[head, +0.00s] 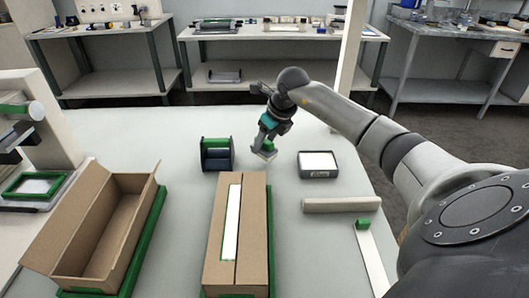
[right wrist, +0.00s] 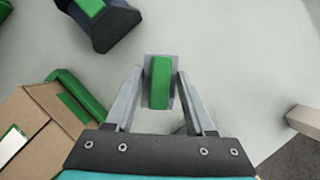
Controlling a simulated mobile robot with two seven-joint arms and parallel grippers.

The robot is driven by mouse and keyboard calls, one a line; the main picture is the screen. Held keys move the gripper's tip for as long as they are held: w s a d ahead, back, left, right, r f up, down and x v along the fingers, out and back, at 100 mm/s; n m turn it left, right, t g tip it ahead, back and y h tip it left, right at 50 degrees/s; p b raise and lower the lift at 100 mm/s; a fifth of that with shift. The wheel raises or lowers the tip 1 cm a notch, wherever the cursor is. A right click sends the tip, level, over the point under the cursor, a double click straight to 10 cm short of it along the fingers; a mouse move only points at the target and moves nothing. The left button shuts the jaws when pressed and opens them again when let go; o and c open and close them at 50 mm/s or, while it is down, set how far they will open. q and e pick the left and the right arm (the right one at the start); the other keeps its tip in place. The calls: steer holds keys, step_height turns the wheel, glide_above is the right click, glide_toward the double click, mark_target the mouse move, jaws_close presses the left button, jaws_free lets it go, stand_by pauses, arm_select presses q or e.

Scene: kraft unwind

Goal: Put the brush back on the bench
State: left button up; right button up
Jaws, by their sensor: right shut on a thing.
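The brush (head: 267,148) has a green top and a pale lower part. My right gripper (head: 265,142) is shut on it, over the bench (head: 170,150) between the dark blue holder and the dark tray. In the right wrist view the brush (right wrist: 160,82) sits between the two fingertips, its green top facing the camera. I cannot tell whether its underside touches the bench. My left gripper is not in view.
An open carton (head: 75,245) is at left. The dark blue holder (head: 217,158), the dark tray (head: 333,172) and a beige bar (head: 342,204) are close by. Bare bench lies behind.

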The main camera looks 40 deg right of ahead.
mark_target(264, 151)
step_height(264, 151, down, 3)
steer(key=shift+f, duration=0.2)
steer(key=shift+r, duration=0.1)
steer(key=shift+f+b, duration=0.25)
steer(key=shift+b, duration=0.15)
steer(key=o, duration=1.2)
steer(key=shift+r, duration=0.1)
steer(key=shift+r, duration=0.15)
steer(key=p+v, duration=0.2)
steer(key=v, duration=1)
